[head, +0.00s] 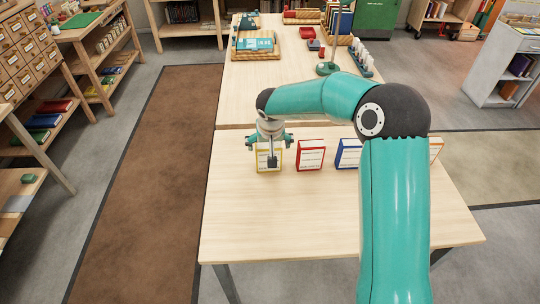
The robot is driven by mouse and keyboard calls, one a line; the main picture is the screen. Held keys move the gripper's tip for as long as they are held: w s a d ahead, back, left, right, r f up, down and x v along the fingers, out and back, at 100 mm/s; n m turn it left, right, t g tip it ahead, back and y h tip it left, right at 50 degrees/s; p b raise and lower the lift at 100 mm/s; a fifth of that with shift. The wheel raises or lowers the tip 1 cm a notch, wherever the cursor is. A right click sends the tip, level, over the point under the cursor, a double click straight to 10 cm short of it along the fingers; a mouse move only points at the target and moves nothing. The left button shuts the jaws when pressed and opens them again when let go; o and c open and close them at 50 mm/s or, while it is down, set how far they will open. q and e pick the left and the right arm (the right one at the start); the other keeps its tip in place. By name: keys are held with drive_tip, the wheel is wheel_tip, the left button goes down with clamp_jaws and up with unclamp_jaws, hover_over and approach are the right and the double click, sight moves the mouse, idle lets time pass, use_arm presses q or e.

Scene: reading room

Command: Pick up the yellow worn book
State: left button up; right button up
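The yellow book (262,166) stands upright on the near wooden table, at the left end of a row of books. It has a pale front with a yellow border; its wear is too small to make out. My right arm reaches in from the lower right. Its gripper (270,141) is at the top of the yellow book, with its fingers spread to either side. A grey part of the gripper covers some of the book's front, and I cannot tell whether they touch. My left gripper is not in view.
A red book (310,156) and a blue book (348,154) stand just right of the yellow one. An orange-edged book (436,150) shows behind my arm. The table (285,225) is bare in front of them. A brown rug (140,190) lies to the left.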

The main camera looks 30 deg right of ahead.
drive_tip(key=shift+x, duration=1.35)
drive_tip(key=c, duration=1.1)
drive_tip(key=shift+c, duration=0.2)
drive_tip(key=shift+r, duration=0.2)
